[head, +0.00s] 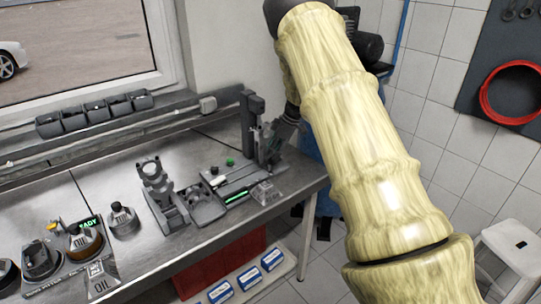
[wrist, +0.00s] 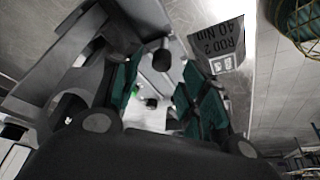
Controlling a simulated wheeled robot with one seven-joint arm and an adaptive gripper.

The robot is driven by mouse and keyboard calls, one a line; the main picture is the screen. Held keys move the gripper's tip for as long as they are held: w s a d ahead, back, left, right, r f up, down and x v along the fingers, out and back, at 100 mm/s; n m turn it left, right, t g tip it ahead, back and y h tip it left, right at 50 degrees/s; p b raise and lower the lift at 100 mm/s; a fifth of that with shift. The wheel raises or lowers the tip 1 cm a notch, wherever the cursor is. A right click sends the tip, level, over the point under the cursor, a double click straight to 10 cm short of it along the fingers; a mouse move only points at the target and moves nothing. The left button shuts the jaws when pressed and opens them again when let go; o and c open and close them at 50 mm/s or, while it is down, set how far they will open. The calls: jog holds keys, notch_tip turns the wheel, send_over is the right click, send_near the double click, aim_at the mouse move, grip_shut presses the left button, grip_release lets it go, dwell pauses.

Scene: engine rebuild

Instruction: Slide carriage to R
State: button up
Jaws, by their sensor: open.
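My gripper (head: 270,138) is at the dark upright post (head: 248,118) at the right end of the bench, partly hidden by my own arm. In the head view a flat grey fixture (head: 232,177) with a lit green strip (head: 236,196) lies just left of and below my gripper. No R mark is readable.
A sign reading ROD 2 40 Nm (wrist: 228,42) stands close to the right finger. Black bins (head: 95,111) line the back. A white stool (head: 512,246) stands at the right.

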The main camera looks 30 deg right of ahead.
jog(key=shift+p+x, duration=0.3)
jog(key=shift+x, duration=1.6)
jog(key=shift+s+d, duration=0.1)
grip_shut()
